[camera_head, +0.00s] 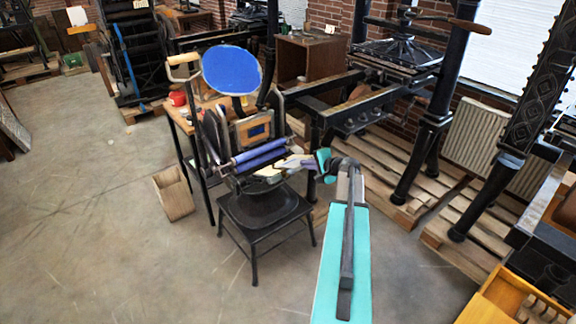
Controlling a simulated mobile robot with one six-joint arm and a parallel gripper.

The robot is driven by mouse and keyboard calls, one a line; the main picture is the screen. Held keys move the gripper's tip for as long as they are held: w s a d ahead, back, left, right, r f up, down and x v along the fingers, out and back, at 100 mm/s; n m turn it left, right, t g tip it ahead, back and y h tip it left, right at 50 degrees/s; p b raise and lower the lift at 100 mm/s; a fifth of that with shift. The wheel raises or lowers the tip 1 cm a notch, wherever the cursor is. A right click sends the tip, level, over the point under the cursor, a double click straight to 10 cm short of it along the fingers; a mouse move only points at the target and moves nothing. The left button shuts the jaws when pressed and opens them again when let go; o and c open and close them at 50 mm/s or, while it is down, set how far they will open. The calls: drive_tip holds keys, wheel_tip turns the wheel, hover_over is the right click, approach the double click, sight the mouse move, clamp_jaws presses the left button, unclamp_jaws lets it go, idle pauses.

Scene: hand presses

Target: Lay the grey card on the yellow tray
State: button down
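I cannot make out a grey card or a clear yellow tray in the head view. A yellow wooden box-like thing (505,297) is cut off at the lower right corner; I cannot tell whether it is the tray. My teal arm reaches up from the bottom edge and bends left. My gripper (272,171) seems to be at its far end, in front of the small press with purple rollers. It is small and blends with the press, so its fingers and anything between them are unclear.
A wooden bin (173,194) is on the floor at left. Large iron presses on pallets (395,187) fill the right. The floor at left (90,220) is clear.

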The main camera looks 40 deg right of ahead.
drive_tip(key=r, duration=0.1)
drive_tip(key=s+r, duration=0.1)
drive_tip(key=shift+s+a+r+p, duration=0.1)
drive_tip(key=shift+s+r+p, duration=0.2)
idle(0.3)
drive_tip(key=w+a+r, duration=0.3)
drive_tip(key=w+a, duration=0.2)
drive_tip(key=a, duration=0.4)
drive_tip(key=w+a+r+n+y+b, duration=0.1)
drive_tip(key=w+a+r, duration=0.3)
drive_tip(key=a, duration=0.5)
drive_tip(key=w+a+r, duration=0.2)
drive_tip(key=w+a, duration=0.4)
drive_tip(key=a, duration=0.2)
drive_tip(key=w+a+r, duration=0.1)
drive_tip(key=a+r, duration=0.3)
drive_tip(key=a, duration=0.5)
drive_tip(key=a+r+b, duration=0.1)
drive_tip(key=a+r, duration=0.4)
drive_tip(key=a, duration=0.5)
drive_tip(key=w+a+r, duration=0.1)
drive_tip(key=a+r, duration=0.4)
drive_tip(key=a, duration=0.4)
drive_tip(key=shift+w+a+b, duration=0.3)
drive_tip(key=shift+w+a, duration=0.05)
drive_tip(key=shift+a, duration=0.05)
drive_tip(key=shift+s, duration=0.1)
